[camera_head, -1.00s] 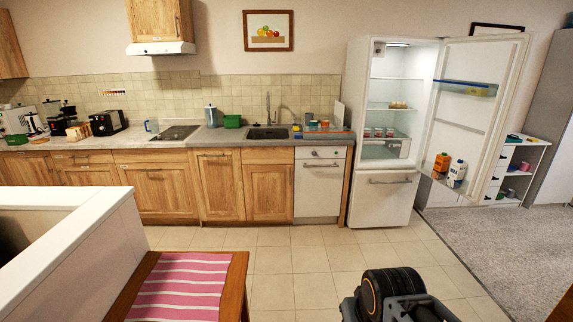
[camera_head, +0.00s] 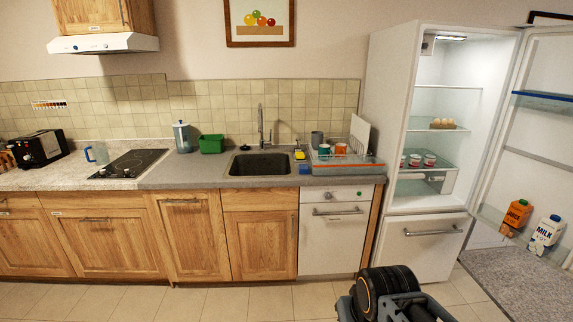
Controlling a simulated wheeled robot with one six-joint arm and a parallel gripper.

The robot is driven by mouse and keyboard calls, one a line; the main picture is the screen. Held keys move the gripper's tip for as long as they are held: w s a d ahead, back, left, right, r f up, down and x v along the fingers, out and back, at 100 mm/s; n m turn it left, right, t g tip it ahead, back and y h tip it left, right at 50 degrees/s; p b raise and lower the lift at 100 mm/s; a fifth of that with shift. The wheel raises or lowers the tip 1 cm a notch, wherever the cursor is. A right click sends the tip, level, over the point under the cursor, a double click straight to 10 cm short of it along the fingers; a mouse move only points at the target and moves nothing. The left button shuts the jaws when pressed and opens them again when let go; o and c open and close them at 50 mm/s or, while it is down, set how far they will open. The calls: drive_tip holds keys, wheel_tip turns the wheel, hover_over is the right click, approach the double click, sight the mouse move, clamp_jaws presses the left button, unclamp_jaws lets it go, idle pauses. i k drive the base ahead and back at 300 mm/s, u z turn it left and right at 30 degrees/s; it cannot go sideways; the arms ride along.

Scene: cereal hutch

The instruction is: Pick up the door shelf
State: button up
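The open fridge door at the right carries two door shelves. The upper door shelf (camera_head: 543,98) is clear with a blue rim, and the picture edge cuts it off. The lower door shelf (camera_head: 492,217) is clear and holds an orange carton (camera_head: 516,216) and a white milk carton (camera_head: 546,234), both upright. I cannot tell which shelf is meant. Part of my arm shows at the bottom, in front of the cabinets and apart from the door. My gripper's fingers are not in view.
The fridge (camera_head: 390,120) stands open with eggs (camera_head: 443,123) and several small cups inside. A dish rack (camera_head: 345,168) sits on the counter (camera_head: 215,176) right of the sink (camera_head: 258,165). Floor tiles (camera_head: 240,303) in front of the cabinets look clear.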

sight(356, 166)
drive_tip(key=i, duration=2.8)
drive_tip(key=z, duration=0.85)
